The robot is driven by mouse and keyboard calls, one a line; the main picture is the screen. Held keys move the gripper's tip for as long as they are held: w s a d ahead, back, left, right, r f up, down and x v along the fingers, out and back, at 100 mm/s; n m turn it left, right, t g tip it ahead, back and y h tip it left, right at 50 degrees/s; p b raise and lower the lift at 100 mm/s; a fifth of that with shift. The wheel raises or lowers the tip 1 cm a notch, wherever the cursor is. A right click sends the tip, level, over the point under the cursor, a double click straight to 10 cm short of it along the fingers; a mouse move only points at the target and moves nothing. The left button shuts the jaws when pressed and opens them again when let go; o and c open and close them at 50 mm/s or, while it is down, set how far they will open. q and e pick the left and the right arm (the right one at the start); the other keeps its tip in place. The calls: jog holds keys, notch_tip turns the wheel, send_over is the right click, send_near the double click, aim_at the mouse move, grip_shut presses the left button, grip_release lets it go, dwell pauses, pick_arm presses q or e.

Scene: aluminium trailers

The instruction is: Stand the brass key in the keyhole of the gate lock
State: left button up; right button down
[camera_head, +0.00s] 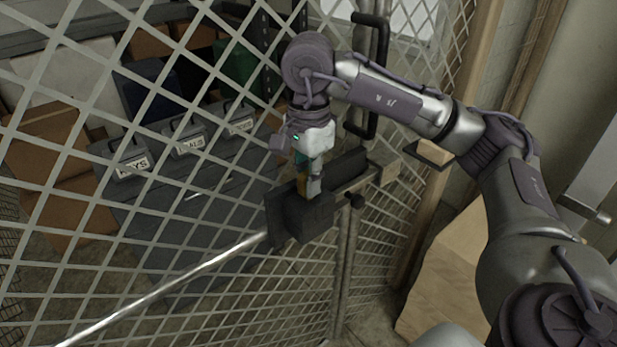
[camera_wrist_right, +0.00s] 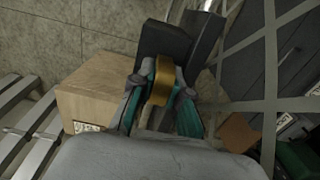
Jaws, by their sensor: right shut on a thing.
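The dark gate lock (camera_head: 305,217) is a block mounted on the mesh gate; it also shows in the right wrist view (camera_wrist_right: 165,42), beyond my fingertips. My right gripper (camera_head: 311,182) points down from above, just over the lock. It is shut on the brass key (camera_wrist_right: 161,82), which shows as a gold band between the fingertips (camera_wrist_right: 158,90). In the head view only a small strip of the key (camera_head: 301,181) shows beside the fingers. The keyhole and the key's lower end are hidden, so I cannot tell whether the key is in the hole. My left gripper is not in view.
The gate's wire mesh (camera_head: 205,210) stands close behind the lock, with a black handle (camera_head: 373,70) above. A bright rod (camera_head: 165,292) runs from the lock to the lower left. Grey labelled cases (camera_head: 125,170) lie behind the mesh. A cardboard box (camera_head: 455,275) stands at lower right.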

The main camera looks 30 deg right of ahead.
jog(key=shift+f, duration=0.2)
jog(key=c, duration=1.1)
grip_release()
jog(key=shift+s, duration=0.1)
jog(key=shift+o, duration=0.2)
notch_tip(320, 180, up, 12)
jog(key=shift+r, duration=0.1)
